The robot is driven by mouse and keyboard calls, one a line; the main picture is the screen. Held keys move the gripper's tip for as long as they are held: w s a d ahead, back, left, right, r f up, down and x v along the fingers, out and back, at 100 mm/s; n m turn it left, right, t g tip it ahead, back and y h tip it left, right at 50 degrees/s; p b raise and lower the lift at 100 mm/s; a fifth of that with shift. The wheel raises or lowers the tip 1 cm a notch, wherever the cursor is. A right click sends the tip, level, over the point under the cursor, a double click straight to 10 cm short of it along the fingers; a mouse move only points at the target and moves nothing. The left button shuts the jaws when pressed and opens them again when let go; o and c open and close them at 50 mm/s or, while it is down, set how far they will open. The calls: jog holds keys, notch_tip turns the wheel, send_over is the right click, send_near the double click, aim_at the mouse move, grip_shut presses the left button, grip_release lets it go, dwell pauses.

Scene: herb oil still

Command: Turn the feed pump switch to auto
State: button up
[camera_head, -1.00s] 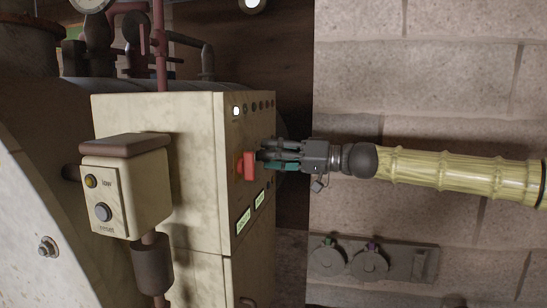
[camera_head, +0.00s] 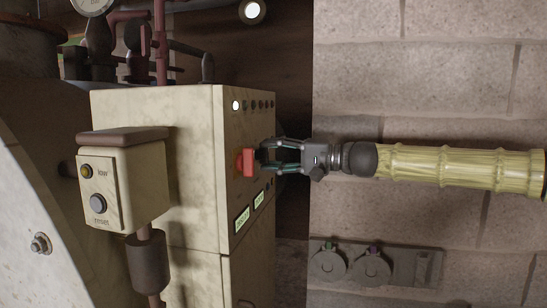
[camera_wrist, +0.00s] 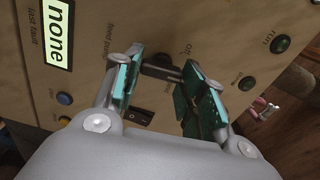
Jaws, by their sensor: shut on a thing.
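The feed pump switch (camera_wrist: 159,67) is a small dark knob on the cream panel, near the printed words "feed pump" in the wrist view. My gripper (camera_wrist: 163,77) has its two teal-padded fingers on either side of this knob and is shut on it. The knob's pointing direction is hard to read, as the fingers partly cover it. In the head view my gripper (camera_head: 264,156) reaches in from the right to the panel face of the cream cabinet (camera_head: 240,120), just right of a red switch (camera_head: 248,163). The knob is hidden there.
A black rocker (camera_wrist: 140,115) and a blue button (camera_wrist: 64,98) sit close by on the panel. A low/reset box (camera_head: 120,185) stands left of the cabinet. A brick wall lies behind my arm.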

jog(key=shift+m, duration=0.5)
jog(key=o, duration=1)
jog(key=shift+a, duration=0.2)
jog(key=shift+o, duration=0.2)
jog(key=shift+d, duration=0.1)
jog(key=v, duration=1.2)
jog(key=shift+f, duration=0.1)
